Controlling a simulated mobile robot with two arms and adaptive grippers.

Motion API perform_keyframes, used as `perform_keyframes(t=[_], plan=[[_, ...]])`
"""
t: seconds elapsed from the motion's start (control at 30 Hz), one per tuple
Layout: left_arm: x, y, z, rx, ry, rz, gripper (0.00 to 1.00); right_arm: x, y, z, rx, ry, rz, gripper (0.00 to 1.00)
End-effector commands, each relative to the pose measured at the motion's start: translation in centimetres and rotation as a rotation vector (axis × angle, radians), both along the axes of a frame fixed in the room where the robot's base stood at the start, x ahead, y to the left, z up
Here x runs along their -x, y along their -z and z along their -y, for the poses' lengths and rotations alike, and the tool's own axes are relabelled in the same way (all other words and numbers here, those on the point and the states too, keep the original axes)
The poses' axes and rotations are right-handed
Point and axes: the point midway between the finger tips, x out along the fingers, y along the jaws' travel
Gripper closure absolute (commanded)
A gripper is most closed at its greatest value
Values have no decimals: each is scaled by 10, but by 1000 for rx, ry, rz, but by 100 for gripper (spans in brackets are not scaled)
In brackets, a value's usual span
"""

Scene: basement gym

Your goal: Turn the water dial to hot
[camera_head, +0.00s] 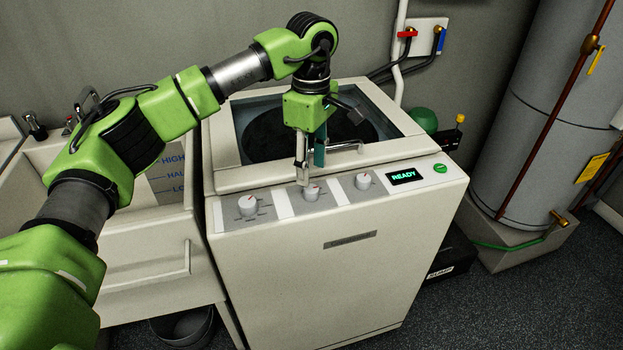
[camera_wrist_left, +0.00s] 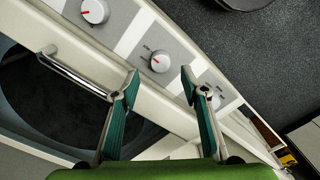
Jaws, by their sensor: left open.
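A white washer (camera_head: 310,285) has three round white dials with red pointer marks on its sloped front panel: a left dial (camera_head: 247,205), a middle dial (camera_head: 311,192) and a right dial (camera_head: 362,181). Their small labels are too blurred to read, so I cannot tell which is the water dial. My left gripper (camera_head: 308,172) points down just above and behind the middle dial. In the left wrist view its open fingers (camera_wrist_left: 160,76) are empty, and the middle dial (camera_wrist_left: 160,61) shows between and beyond their tips. One finger partly hides the left dial. My right gripper is not in view.
The washer's lid handle (camera_head: 345,147) is close to the gripper. A green button (camera_head: 440,168) and a READY display (camera_head: 404,177) are right of the dials. A utility sink (camera_head: 150,262) stands left, and a grey tank (camera_head: 545,110) stands right.

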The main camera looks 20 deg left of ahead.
Motion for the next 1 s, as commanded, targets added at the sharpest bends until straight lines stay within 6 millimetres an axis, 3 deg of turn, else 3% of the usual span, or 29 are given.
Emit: perform_keyframes(t=[0.2, 0.4, 1.0], plan=[[0, -45, 1, -1, 1, 1, 59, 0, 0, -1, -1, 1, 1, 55], [0, -65, 1, 0, 2, -1, 59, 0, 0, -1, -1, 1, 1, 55], [1, -67, 0, 0, 2, -2, 59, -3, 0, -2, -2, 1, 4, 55]])
